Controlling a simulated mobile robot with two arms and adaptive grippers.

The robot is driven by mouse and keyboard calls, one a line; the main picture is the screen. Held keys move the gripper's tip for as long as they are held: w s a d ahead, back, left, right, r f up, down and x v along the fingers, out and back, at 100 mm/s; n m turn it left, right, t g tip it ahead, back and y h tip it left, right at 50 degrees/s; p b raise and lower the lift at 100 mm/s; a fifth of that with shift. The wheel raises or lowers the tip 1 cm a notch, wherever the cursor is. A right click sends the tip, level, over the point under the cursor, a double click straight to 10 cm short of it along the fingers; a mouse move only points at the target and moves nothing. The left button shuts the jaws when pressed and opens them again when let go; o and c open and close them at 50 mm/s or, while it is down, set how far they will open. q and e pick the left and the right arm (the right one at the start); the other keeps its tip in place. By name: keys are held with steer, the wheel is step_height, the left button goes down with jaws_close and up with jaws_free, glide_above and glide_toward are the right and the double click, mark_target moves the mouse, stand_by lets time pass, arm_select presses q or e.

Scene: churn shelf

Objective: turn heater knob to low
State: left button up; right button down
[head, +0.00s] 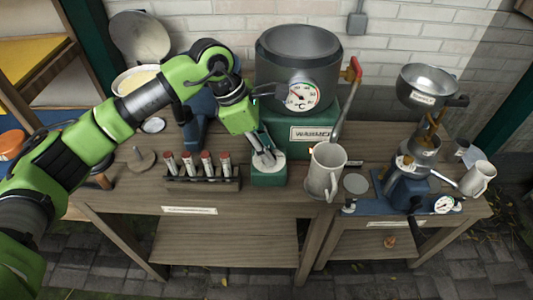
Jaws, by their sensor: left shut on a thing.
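The heater knob sits on a white dial (271,167) on top of a small green box at the front of the bench. My left gripper (267,158) comes down onto it from above, its fingers shut on the knob. The fingers hide most of the knob, so its setting cannot be read. Behind it, a grey metal pot (299,55) with a round °C gauge (301,97) stands on a green warmer base (316,134). My right gripper is not in view.
A rack of several red-capped tubes (203,172) stands close left of the green box. A cream jug (325,172) stands close right, under a red-handled tap (352,72). A blue separator with a metal bowl (424,82) is farther right, beside another mug (478,178).

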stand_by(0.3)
arm_select(q)
steer(key=shift+r, duration=0.1)
steer(key=o, duration=0.8)
